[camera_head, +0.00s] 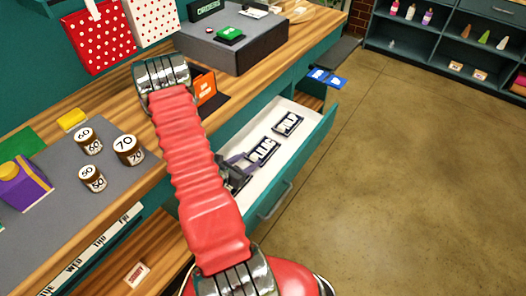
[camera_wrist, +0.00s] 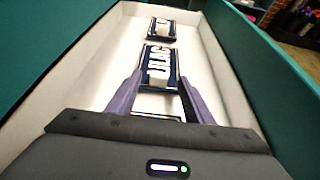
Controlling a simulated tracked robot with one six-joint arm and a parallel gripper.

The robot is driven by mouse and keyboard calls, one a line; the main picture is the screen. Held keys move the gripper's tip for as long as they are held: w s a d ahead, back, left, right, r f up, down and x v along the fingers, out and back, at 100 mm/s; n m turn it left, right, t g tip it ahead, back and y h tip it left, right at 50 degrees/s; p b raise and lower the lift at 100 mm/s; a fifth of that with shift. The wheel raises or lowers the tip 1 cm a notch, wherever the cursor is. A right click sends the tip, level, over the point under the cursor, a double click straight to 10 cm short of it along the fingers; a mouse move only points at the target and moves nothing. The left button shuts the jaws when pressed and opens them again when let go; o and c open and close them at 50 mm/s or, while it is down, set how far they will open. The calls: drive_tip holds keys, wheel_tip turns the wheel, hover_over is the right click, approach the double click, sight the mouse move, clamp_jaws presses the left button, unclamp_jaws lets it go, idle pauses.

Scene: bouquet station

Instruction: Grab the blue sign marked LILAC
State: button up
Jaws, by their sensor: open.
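The blue sign marked LILAC (camera_head: 262,150) lies flat on the white floor of an open drawer (camera_head: 309,104). It has white letters and a dark blue border. In the wrist view the LILAC sign (camera_wrist: 159,66) lies just ahead, between the lines of my two purple fingers. My gripper (camera_head: 238,162) is inside the drawer, its fingers open and empty. The gripper also shows in the wrist view (camera_wrist: 160,84). Part of another sign (camera_wrist: 157,117) shows between the fingers near the palm; its text is hidden.
Another blue sign (camera_head: 288,123) lies farther along the drawer; it also shows in the wrist view (camera_wrist: 162,28). The drawer walls rise close on both sides. Above is a wooden counter (camera_head: 262,82) with several brown jars (camera_head: 128,149). The floor at right is clear.

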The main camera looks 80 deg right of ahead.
sight(253, 158)
drive_tip(key=shift+x, duration=1.5)
clamp_jaws()
drive_tip(key=shift+r, duration=0.1)
wheel_tip(253, 158, up, 28)
idle(1.0)
